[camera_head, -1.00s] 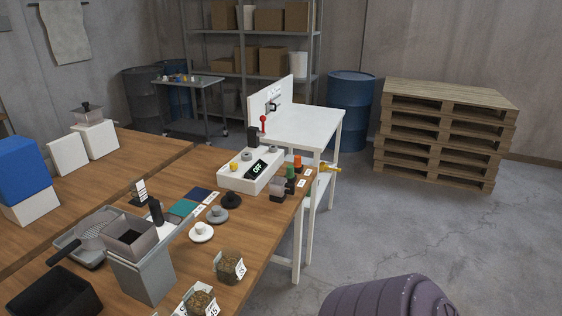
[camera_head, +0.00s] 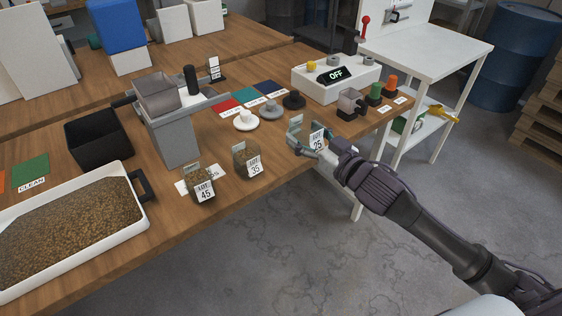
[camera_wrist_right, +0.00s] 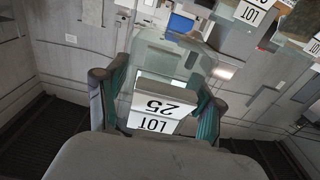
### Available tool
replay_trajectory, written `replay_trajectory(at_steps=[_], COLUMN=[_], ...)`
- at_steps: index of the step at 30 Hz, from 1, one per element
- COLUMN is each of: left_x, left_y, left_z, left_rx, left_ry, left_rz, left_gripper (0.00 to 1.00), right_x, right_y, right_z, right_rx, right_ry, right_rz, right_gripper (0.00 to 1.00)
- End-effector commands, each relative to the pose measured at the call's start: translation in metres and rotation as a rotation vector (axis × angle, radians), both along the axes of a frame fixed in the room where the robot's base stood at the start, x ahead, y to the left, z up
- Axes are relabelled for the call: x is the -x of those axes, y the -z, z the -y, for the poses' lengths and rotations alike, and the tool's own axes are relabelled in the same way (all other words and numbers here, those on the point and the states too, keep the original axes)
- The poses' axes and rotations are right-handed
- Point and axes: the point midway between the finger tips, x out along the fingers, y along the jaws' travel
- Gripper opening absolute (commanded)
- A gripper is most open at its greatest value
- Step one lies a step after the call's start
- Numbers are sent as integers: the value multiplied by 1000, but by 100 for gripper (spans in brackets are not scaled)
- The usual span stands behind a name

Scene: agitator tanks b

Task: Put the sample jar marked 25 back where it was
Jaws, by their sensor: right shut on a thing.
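The sample jar marked LOT 25 (camera_head: 317,138) is a clear jar with a white label. My right gripper (camera_head: 305,143) is shut on it near the front edge of the wooden table. In the right wrist view the jar (camera_wrist_right: 160,108) sits between my two fingers (camera_wrist_right: 160,95), its label upside down in the picture. No contents show in it there. I cannot tell whether it touches the table. Jars marked LOT 35 (camera_head: 247,160) and LOT 45 (camera_head: 199,184), with brown grains, stand to its left. My left gripper is not in view.
A tray of grains (camera_head: 60,235) fills the front left.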

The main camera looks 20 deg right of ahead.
Motion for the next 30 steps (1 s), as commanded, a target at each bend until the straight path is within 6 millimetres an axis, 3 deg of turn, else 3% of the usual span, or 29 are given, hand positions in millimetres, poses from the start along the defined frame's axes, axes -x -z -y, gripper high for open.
replay_trajectory(at_steps=[5,12,18,23,30], left_x=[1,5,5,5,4], left_y=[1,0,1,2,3], left_z=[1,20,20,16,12], left_rx=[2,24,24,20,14], left_ry=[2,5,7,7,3], left_rz=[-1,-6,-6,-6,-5], left_gripper=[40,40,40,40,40], right_x=[-26,-79,-110,-117,-117], right_y=[8,41,62,70,104], right_z=[1,-15,-23,-26,-26], right_rx=[-4,-3,-1,-1,-2], right_ry=[6,6,6,5,6], right_rz=[-1,0,1,0,-2], right_gripper=[0,0,0,0,0])
